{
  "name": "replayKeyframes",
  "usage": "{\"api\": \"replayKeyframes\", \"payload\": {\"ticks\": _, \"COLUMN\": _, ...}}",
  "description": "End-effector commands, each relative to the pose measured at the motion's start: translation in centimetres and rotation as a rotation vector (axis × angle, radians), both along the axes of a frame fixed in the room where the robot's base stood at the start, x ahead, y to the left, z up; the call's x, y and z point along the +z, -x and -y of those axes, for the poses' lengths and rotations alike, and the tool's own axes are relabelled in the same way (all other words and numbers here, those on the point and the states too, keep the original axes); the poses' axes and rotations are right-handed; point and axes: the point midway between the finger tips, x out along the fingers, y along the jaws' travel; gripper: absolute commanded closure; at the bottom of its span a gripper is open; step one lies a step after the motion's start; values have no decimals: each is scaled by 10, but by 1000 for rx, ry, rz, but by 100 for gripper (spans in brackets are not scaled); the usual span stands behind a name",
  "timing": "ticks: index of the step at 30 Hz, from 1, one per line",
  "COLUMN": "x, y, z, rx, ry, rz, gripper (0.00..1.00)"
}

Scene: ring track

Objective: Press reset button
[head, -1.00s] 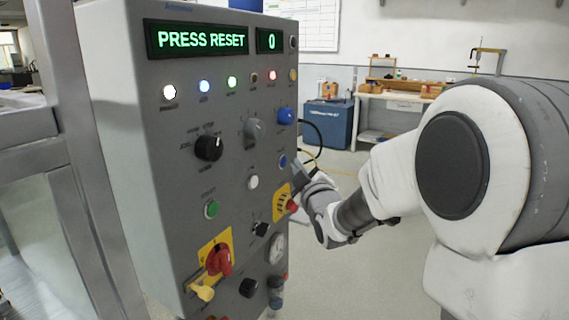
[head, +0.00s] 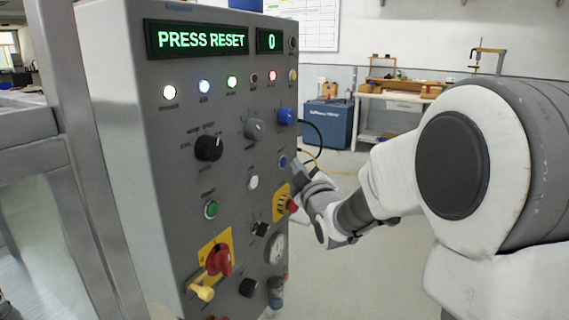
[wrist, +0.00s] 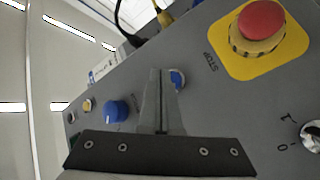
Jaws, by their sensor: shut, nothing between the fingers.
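The grey control panel (head: 140,120) shows "PRESS RESET" on its green-lit display (head: 201,39) and "0" beside it. A small blue button (head: 283,161) sits near the panel's right edge; its label is too small to read. In the wrist view the same blue button (wrist: 178,80) shows just right of my fingertips, partly hidden by them. My gripper (wrist: 160,76) is shut and empty, its tips close to the panel by that button; whether they touch I cannot tell. In the head view my gripper (head: 298,170) is at the panel's right edge, partly blocked from sight.
A red stop button on a yellow plate (wrist: 262,20) lies close to the right of my gripper. A larger blue knob (wrist: 116,111) is to the left. A yellow and a black cable (wrist: 165,18) leave the panel's edge. Open floor (head: 350,270) lies right of the panel.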

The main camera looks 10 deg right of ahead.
Motion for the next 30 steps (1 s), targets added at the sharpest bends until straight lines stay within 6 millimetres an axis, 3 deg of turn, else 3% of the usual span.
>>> {"api": "replayKeyframes", "payload": {"ticks": 30, "x": 0, "y": -5, "z": -7, "rx": 0, "ry": 0, "rz": 0, "gripper": 100}}
